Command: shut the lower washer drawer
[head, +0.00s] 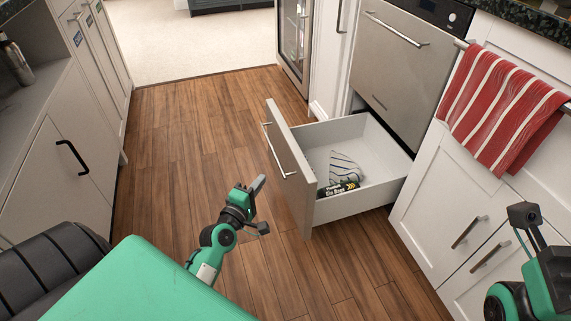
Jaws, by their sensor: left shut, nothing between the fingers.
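The lower washer drawer (370,200) is pulled well out from the cabinet below the upper washer drawer (390,55), which is closed. Its steel front (297,178) faces left and carries a long bar handle (273,152).
A red striped towel (505,105) hangs over the white cabinet (450,185) on the right. A glass-door fridge (293,40) stands beyond the drawer. Cabinets with black handles (72,157) line the left. The wooden floor (185,135) between is clear.

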